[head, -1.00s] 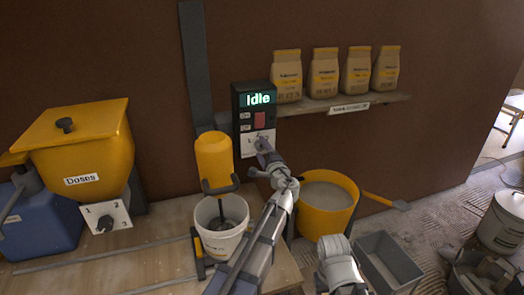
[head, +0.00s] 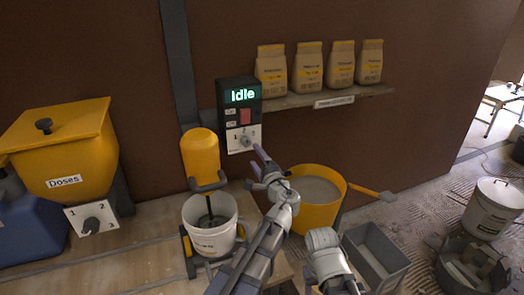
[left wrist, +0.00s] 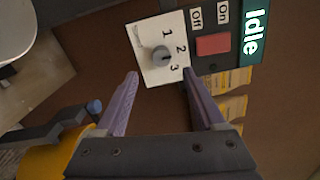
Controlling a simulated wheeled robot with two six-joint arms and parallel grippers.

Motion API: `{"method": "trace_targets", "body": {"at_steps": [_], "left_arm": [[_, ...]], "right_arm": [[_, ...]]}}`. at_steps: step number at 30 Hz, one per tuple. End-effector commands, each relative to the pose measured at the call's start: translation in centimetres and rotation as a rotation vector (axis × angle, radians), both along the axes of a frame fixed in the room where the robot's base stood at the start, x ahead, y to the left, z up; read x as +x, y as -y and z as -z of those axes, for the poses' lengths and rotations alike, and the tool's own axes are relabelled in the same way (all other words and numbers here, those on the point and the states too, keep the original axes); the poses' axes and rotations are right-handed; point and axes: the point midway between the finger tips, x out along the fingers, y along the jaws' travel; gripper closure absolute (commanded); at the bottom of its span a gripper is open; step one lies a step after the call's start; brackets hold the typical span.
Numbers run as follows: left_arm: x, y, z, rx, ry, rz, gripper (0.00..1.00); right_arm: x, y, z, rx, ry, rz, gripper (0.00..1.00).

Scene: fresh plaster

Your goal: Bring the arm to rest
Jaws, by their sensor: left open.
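My left gripper (head: 255,166) is open and empty in the head view, a little below and in front of the wall control box. In the left wrist view its two purple fingers (left wrist: 160,78) are spread apart, with the white dial plate (left wrist: 149,72) beyond their tips. The plate carries a grey knob (left wrist: 161,56) and the numbers 1, 2, 3. The fingers look clear of the knob. The control box (head: 240,92) reads "Idle" and has a red switch (head: 245,116) marked On and Off.
A mixer (head: 200,155) with a white bucket (head: 226,212) stands on the bench, left of my arm. A yellow hopper (head: 60,145) labelled "Doses" is farther left. A yellow tub (head: 333,200) is right of my gripper. Bags (head: 308,70) line the shelf (head: 300,101).

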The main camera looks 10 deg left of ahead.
Motion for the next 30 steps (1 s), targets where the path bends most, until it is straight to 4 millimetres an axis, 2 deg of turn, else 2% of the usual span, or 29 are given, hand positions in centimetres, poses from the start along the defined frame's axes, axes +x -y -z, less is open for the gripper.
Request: {"method": "trace_targets", "body": {"at_steps": [2, 5, 10, 15, 18, 21, 24, 27, 30], "left_arm": [[-0.8, -0.3, 0.3, -0.048, -0.008, -0.021, 0.29], [-2.9, -0.9, 1.8, -0.191, -0.040, -0.084, 0.29], [-9.0, -0.6, 7.0, -0.549, -0.175, -0.257, 0.29], [-16.5, 2.9, 11.9, -0.876, -0.389, -0.433, 0.29], [-20.8, 5.6, 13.6, -1.025, -0.531, -0.521, 0.29], [-24.5, 8.3, 14.4, -1.134, -0.661, -0.585, 0.29], [-27.2, 10.3, 14.7, -1.204, -0.761, -0.628, 0.29], [-28.8, 11.5, 14.7, -1.244, -0.822, -0.652, 0.29], [-29.4, 12.0, 14.7, -1.260, -0.848, -0.662, 0.29]], "right_arm": [[0.0, 0.0, -0.5, 0.000, 0.000, 0.000, 0.43], [0.0, 0.0, -1.4, 0.000, 0.000, 0.000, 0.43], [0.0, 0.0, -3.5, 0.000, 0.000, 0.000, 0.43], [0.0, 0.0, -5.3, 0.000, 0.000, 0.000, 0.43], [0.0, 0.0, -6.2, 0.000, 0.000, 0.000, 0.43], [0.0, 0.0, -6.9, 0.000, 0.000, 0.000, 0.43], [0.0, 0.0, -7.3, 0.000, 0.000, 0.000, 0.43], [0.0, 0.0, -7.5, 0.000, 0.000, 0.000, 0.43], [0.0, 0.0, -7.5, 0.000, 0.000, 0.000, 0.43]]}}
